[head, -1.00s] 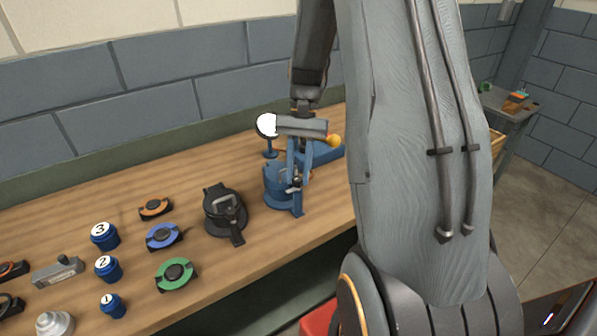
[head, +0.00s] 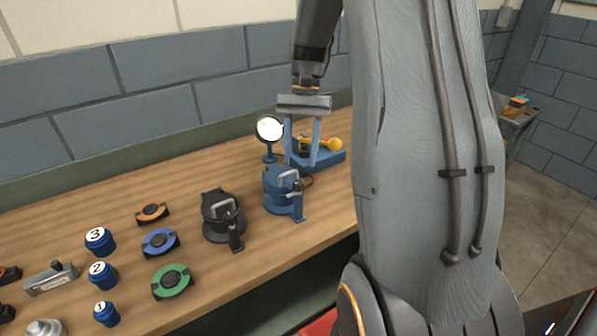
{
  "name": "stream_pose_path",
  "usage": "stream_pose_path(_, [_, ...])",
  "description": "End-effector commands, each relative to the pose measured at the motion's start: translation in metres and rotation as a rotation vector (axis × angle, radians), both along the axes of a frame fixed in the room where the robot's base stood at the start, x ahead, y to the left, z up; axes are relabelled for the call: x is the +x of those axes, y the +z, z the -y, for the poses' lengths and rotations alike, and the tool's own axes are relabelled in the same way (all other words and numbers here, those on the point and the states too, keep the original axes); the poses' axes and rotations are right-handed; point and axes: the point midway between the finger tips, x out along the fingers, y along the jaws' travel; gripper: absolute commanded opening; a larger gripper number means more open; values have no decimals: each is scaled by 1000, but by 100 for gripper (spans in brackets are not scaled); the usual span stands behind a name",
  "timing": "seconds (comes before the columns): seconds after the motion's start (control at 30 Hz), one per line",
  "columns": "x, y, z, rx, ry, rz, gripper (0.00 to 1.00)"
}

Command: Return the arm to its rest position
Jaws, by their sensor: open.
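My gripper (head: 301,163) hangs from my arm at the upper middle of the head view. Its two blue fingers point down, apart and with nothing between them. It is above and behind the blue casing (head: 280,193), which stands on the bench with a grey handle on top and a latch at its right side. The fingers appear clear of the casing. My large grey arm link covers the right middle of the view and hides part of the bench's right end.
The wooden bench (head: 120,215) carries a dark casing (head: 222,217), several coloured rings, numbered blue knobs (head: 98,240) and a grey block (head: 50,278). A round white-faced stand (head: 270,130) and a blue base with a yellow knob (head: 333,145) stand close by my gripper.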

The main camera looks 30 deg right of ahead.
Motion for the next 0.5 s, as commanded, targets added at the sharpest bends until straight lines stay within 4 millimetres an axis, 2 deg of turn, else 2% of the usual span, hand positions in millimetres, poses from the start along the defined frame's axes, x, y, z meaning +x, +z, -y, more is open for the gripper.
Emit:
stream_pose_path(0.2, [5, 16, 5, -1, 0, 1, 42])
stream_pose_path(0.5, [5, 18, 5, -1, 0, -1, 42])
